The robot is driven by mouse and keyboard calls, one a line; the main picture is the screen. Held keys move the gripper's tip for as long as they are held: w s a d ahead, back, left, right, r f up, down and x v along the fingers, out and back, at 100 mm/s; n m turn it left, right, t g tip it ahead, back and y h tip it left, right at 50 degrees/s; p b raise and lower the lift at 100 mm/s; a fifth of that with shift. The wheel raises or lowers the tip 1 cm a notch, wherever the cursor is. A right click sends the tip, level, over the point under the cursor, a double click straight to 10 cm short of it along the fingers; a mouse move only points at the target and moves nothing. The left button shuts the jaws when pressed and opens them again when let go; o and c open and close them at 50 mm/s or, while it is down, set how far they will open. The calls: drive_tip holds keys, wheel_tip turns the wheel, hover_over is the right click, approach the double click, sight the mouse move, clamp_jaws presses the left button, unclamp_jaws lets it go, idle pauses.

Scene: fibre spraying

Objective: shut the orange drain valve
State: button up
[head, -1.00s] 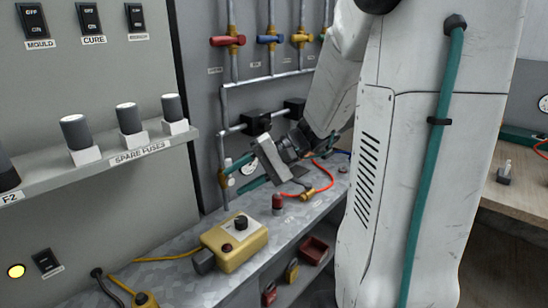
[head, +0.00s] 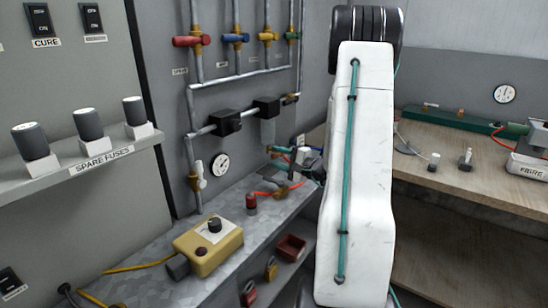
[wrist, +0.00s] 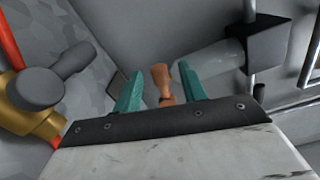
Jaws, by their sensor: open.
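The orange drain valve (wrist: 161,78) shows in the wrist view as a small orange-brown piece near the tip of a grey filter bowl (wrist: 204,62). My gripper (wrist: 160,73) is open, with one teal finger on each side of the valve. Gaps show between the fingers and the valve; I cannot tell how deep it sits between them. In the head view my gripper (head: 277,152) is just below the filter bowl (head: 268,131), which hangs from a black head on the wall pipe. The valve is too small there to make out clearly.
A brass fitting (wrist: 38,115) with a grey knob and red hose lies left in the wrist view. A gauge (head: 220,165) is on the wall. A yellow control box (head: 208,246) and a red-capped part (head: 251,201) stand on the metal bench.

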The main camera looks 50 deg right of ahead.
drive_tip(key=shift+w+a, duration=0.1)
drive_tip(key=shift+w, duration=0.95)
clamp_jaws()
drive_tip(key=shift+f+n, duration=0.55)
drive_tip(key=shift+n, duration=0.75)
unclamp_jaws()
drive_tip(key=shift+s, duration=0.15)
drive_tip(key=s, duration=0.7)
drive_tip(key=shift+s+d, duration=0.25)
drive_tip(key=shift+s, duration=0.05)
